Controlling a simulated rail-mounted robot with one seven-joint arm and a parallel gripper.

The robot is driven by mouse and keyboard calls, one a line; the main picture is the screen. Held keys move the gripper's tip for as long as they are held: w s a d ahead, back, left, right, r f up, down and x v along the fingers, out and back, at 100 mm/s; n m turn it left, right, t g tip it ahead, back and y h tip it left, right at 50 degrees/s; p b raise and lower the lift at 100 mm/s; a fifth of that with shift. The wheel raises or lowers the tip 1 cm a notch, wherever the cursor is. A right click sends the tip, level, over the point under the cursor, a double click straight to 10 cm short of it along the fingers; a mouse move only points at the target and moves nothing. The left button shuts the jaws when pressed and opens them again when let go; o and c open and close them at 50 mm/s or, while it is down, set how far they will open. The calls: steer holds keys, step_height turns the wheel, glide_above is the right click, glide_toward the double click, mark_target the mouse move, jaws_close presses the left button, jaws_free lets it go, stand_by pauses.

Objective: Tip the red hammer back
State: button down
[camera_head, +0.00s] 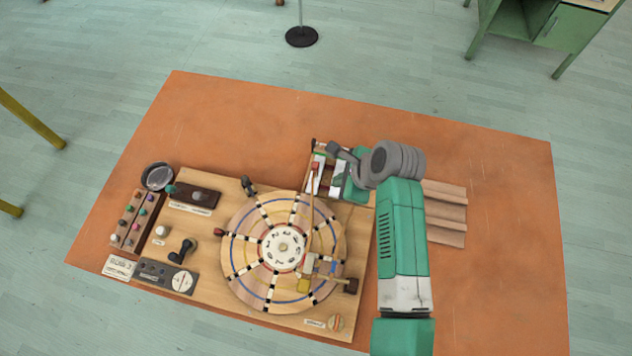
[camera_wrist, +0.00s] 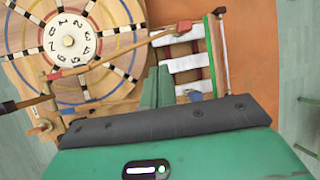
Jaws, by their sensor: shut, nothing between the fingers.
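The red hammer has a thin pale wooden handle and a small red head (camera_head: 314,166) in the head view. The handle lies along the right part of the round wooden wheel, and the head is beside the striped bars. In the wrist view the hammer (camera_wrist: 120,50) runs slantwise across the picture, with its dark red head at the upper right. My gripper (camera_wrist: 158,74) is shut and empty, just below the handle in that view. In the head view my gripper (camera_head: 352,182) is right of the hammer head, partly hidden by my wrist. I cannot tell whether it touches the hammer.
The striped bars (camera_wrist: 190,65) stand close beside my fingers. The numbered wheel (camera_head: 245,225) sits on a wooden board with a crank (camera_head: 182,252) and knobs. A second hammer with a dark head (camera_head: 352,285) lies near the wheel's lower right. The orange tabletop (camera_head: 500,210) is clear at right.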

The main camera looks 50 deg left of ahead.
steer(key=b+x, duration=0.2)
steer(key=x, duration=0.8)
